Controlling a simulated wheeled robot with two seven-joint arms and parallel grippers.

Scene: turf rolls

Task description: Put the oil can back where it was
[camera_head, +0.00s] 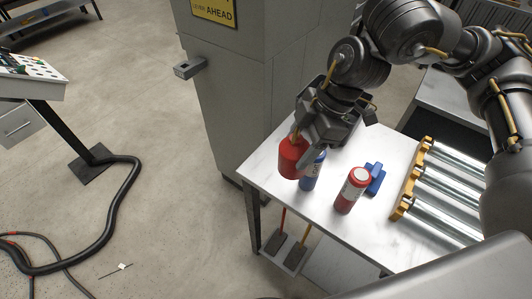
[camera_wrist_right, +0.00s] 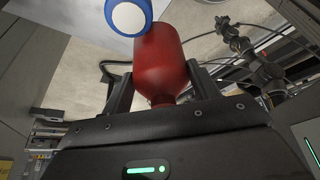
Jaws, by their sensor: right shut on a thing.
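The oil can (camera_head: 292,158) appears to be the plain red can at the left part of the white table. My right gripper (camera_head: 304,141) is shut on its narrow upper part. The can hangs below the gripper, overlapping a blue bottle in the head view. Whether its base touches the table I cannot tell. In the right wrist view the red can (camera_wrist_right: 166,62) sits between the two fingers of the right gripper (camera_wrist_right: 160,88), its neck towards the palm. My left gripper is not in view.
The blue bottle (camera_head: 310,178) stands close beside the held can. A red bottle with a pale cap (camera_head: 352,190) and a blue block-like item (camera_head: 375,179) are to its right. Metal rollers in a yellow holder (camera_head: 412,180) lie further right. A grey cabinet (camera_head: 240,85) stands behind the table (camera_head: 318,207).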

